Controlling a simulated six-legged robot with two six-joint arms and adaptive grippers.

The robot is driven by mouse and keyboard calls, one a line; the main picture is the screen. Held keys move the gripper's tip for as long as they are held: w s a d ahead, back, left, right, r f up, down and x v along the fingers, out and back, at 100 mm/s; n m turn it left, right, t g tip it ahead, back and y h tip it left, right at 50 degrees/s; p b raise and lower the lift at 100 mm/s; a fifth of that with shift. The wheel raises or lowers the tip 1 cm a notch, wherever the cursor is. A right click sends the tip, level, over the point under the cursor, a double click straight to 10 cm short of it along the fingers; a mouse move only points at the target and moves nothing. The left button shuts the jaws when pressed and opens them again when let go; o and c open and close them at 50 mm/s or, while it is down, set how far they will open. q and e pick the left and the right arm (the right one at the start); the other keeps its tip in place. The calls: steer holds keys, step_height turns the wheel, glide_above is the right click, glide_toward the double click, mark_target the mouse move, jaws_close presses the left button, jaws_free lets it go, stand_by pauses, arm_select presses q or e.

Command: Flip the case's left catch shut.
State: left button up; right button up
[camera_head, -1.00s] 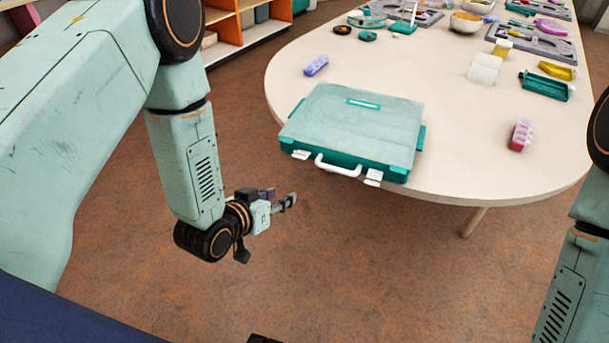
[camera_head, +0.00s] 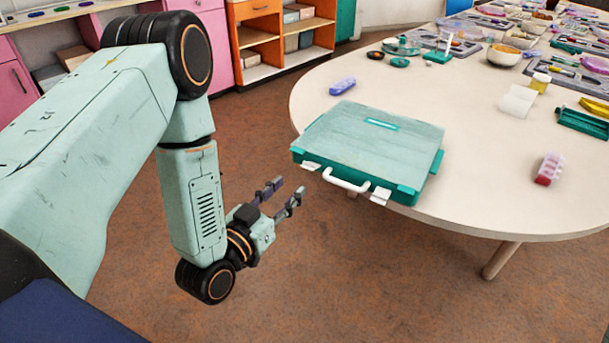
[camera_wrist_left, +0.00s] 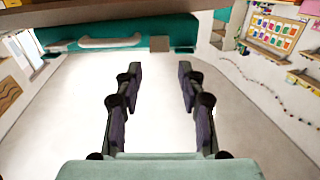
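The teal case (camera_head: 372,135) lies with its lid down near the table's rounded front end. A white handle (camera_head: 346,181) is on its front side, between two white catches. The left catch (camera_head: 311,166) and the right catch (camera_head: 380,196) both show as pale tabs sticking out from the front; their exact angle is hard to tell. My left gripper (camera_head: 284,192) is open and empty, in front of and below the left catch, apart from the case. In the left wrist view, a catch (camera_wrist_left: 160,43) shows beyond and between the open fingers (camera_wrist_left: 157,80). My right gripper is out of view.
The round-ended table (camera_head: 470,200) holds a purple item (camera_head: 342,86) behind the case and a bead box (camera_head: 549,168) to its right. Trays and bowls fill the far end. Shelves (camera_head: 285,35) stand at the back. Floor space before the case is clear.

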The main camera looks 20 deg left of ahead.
mark_target(311, 164)
arm_select(q)
steer(key=w+d+b, duration=0.1)
steer(key=w, duration=0.5)
steer(key=shift+w, duration=0.25)
steer(key=shift+c, duration=0.4)
jaws_close()
